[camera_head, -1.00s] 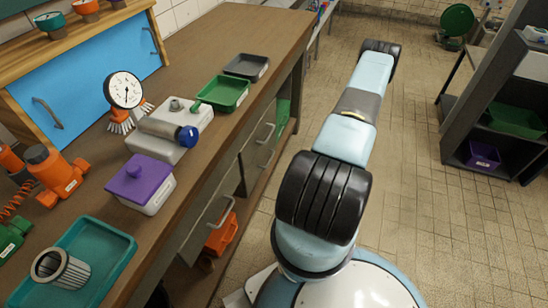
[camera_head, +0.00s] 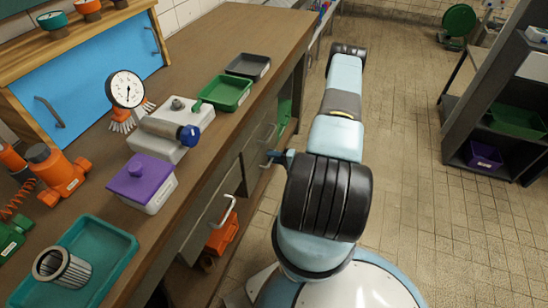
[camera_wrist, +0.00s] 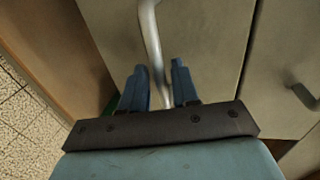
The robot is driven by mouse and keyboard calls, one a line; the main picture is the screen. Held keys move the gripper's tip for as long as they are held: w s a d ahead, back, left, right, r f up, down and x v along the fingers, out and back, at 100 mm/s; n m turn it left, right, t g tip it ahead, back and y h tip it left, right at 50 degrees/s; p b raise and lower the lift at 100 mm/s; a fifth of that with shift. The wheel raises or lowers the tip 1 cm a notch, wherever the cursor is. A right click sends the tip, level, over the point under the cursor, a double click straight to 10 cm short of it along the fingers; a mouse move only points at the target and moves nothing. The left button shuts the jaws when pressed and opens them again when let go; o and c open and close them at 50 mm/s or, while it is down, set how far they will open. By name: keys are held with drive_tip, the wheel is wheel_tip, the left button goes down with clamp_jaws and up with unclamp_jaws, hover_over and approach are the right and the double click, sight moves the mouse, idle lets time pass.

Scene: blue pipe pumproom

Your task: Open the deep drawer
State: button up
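The bench has grey-beige fronts with metal bar handles. In the head view, one handle (camera_head: 267,134) is farther along and another handle (camera_head: 224,211) is nearer. My gripper (camera_head: 269,159) is partly visible beside the bench front, just below the farther handle. In the wrist view, my gripper (camera_wrist: 160,88) has two blue fingers spread apart. A curved metal handle (camera_wrist: 151,40) on a grey-beige front (camera_wrist: 205,40) runs down between the fingers in the picture. I cannot tell whether they touch it. No open drawer shows; which front is the deep drawer is unclear.
The bench top carries a purple-lidded box (camera_head: 141,183), a teal tray (camera_head: 110,246), a green tray (camera_head: 224,91) and a gauge (camera_head: 126,90). An orange item (camera_head: 222,233) sits beneath the bench. Tiled floor to the right is clear up to a dark shelf (camera_head: 492,120).

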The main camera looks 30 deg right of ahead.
drive_tip(key=shift+w+a, duration=0.15)
drive_tip(key=shift+w, duration=0.05)
drive_tip(key=shift+c, duration=0.4)
drive_tip(key=shift+f, duration=0.1)
clamp_jaws()
